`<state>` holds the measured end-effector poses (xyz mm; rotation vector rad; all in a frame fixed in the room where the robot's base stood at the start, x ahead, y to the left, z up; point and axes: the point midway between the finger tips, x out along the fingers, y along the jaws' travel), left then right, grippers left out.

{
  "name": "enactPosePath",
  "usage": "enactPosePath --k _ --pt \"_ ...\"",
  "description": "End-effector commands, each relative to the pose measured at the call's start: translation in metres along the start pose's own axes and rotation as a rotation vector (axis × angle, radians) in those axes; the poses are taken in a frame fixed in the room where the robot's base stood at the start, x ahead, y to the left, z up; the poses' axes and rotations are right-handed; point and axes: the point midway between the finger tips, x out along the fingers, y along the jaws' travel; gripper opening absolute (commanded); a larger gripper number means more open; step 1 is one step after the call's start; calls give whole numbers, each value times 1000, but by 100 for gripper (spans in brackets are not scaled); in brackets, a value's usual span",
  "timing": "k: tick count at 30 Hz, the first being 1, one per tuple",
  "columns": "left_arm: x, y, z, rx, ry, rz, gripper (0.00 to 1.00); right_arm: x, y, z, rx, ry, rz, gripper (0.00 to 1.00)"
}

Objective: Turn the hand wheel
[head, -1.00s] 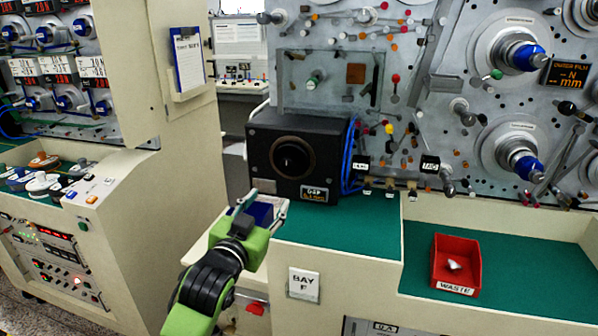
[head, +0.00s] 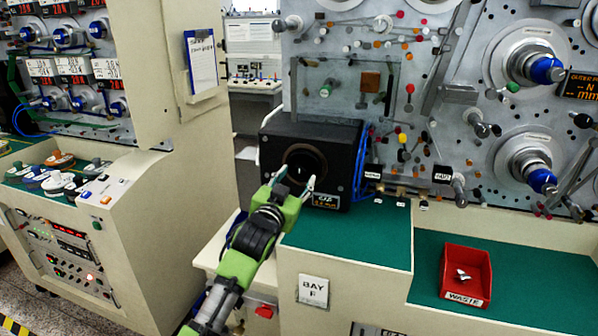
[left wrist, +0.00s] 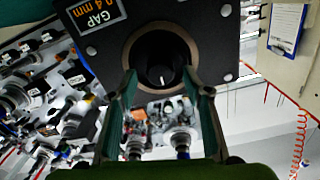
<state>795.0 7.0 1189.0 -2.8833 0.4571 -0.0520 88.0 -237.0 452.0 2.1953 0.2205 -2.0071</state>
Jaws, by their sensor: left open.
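The hand wheel (head: 303,163) is a dark round knob inside a brownish ring, on the front of a black box (head: 342,150) with a lit gap display (head: 326,202). In the left wrist view the wheel (left wrist: 158,60) shows with a white pointer mark, and the display (left wrist: 98,14) is at the upper left. My left gripper (head: 296,180) is open and empty in front of the wheel. In the left wrist view its two fingers (left wrist: 161,82) reach toward the wheel's two sides. I cannot tell whether they touch it. My right gripper is not in view.
The box stands on a green-topped ledge (head: 350,238) against a grey panel with spindles and pegs. Blue cables (head: 362,165) run down its right side. A red waste tray (head: 465,262) sits lower right. A cream cabinet with a clipboard (head: 200,62) stands left.

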Motion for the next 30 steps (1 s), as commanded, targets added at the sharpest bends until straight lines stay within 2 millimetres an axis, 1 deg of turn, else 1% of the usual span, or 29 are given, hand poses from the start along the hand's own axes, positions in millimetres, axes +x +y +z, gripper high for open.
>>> enactPosePath --k 1,3,7,12,20,23,24,25,30 --pt "6 -1 -1 0 -1 -1 45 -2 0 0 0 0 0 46" --pt "13 0 -1 -1 -2 -1 45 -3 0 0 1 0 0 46" --pt "22 -1 0 0 -1 -1 45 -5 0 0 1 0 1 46" --pt "27 0 0 0 0 -1 45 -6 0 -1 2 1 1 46" --pt "27 0 0 0 0 -1 45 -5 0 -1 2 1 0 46" --pt "27 0 0 0 0 -1 22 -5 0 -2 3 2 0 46" --pt "27 0 0 0 0 -1 11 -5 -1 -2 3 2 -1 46" --pt "27 0 0 0 0 -1 7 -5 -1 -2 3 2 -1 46" --pt "27 0 0 2 -1 -1 7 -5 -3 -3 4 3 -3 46"
